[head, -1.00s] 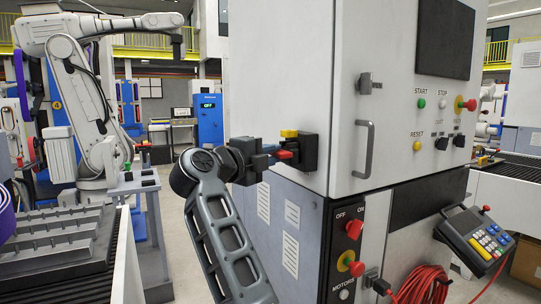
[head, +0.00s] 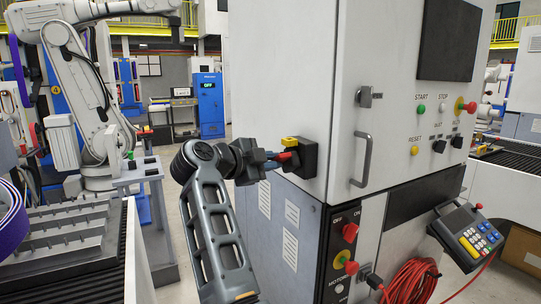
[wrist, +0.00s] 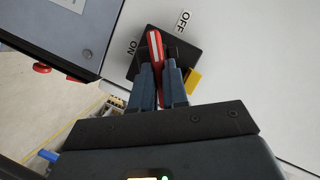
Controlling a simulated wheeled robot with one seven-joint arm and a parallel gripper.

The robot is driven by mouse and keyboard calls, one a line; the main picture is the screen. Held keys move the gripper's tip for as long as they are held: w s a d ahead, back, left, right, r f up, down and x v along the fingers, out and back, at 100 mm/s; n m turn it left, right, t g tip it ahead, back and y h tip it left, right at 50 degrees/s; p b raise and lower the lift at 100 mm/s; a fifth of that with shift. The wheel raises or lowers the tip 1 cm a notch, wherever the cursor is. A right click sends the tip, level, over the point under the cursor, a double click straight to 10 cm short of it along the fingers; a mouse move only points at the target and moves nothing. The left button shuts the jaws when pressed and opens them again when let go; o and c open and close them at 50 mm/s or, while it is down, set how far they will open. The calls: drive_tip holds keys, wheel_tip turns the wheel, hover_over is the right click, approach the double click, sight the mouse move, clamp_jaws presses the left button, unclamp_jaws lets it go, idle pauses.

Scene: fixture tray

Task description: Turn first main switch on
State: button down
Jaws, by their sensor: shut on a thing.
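The main switch is a black box (head: 308,155) on the side of the white cabinet, with a red handle (wrist: 155,50) and a yellow part (head: 290,142). In the wrist view, the words ON and OFF stand on either side of the black box (wrist: 172,50). My gripper (head: 272,160) is at the switch, its fingers on both sides of the red handle. It also shows in the wrist view (wrist: 159,85), shut on the handle. The handle's tip lies nearer the ON word than the OFF word. The fingers hide the handle's lower part.
The white cabinet (head: 330,60) fills the middle, with a door handle (head: 362,160) and a panel of buttons to the right. A lower OFF/ON panel (head: 343,260) is below. A keypad pendant (head: 466,236) and red cable (head: 412,285) are at right. A grey tray (head: 55,245) is at left.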

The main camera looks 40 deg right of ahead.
drive_tip(key=n+g, duration=0.1)
drive_tip(key=n, duration=0.1)
drive_tip(key=n+g+y, duration=0.1)
drive_tip(key=n, duration=0.1)
drive_tip(key=shift+w+d+r, duration=0.1)
drive_tip(key=shift+d, duration=0.1)
drive_tip(key=n+g, duration=0.1)
drive_tip(key=n+g+y, duration=0.1)
drive_tip(key=n, duration=0.1)
drive_tip(key=shift+w+d+y, duration=0.1)
drive_tip(key=shift+w+y, duration=0.05)
drive_tip(key=shift+y, duration=0.15)
drive_tip(key=shift+n+g, duration=0.4)
drive_tip(key=c, duration=1.1)
unclamp_jaws()
drive_tip(key=shift+c, duration=0.2)
drive_tip(key=shift+r, duration=0.1)
drive_tip(key=shift+w, duration=0.1)
drive_tip(key=b+v, duration=0.2)
drive_tip(key=v, duration=0.5)
drive_tip(key=shift+a, duration=0.35)
drive_tip(key=shift+r, duration=0.1)
